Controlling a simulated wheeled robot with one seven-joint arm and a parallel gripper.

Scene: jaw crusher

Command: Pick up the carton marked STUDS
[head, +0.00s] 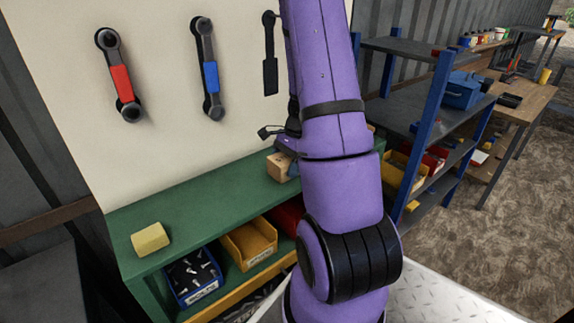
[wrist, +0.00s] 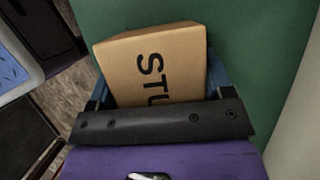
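The carton marked STUDS (wrist: 160,60) is a tan box. In the wrist view its top shows the dark letters "STU"; the rest is hidden behind my gripper's dark bar. In the head view the carton (head: 279,167) sits on the green bench top, partly hidden by my purple arm. My gripper (wrist: 157,84) is over the carton, with one blue finger beside its left side and one beside its right. The carton lies a little askew between the fingers, and the fingers look open around it. Contact is not clear.
A yellow block (head: 150,239) lies on the green bench (head: 215,202) at the left. Below are a blue bin of bolts (head: 195,276) and a yellow bin (head: 249,243). A blue-post shelf (head: 428,120) stands to the right.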

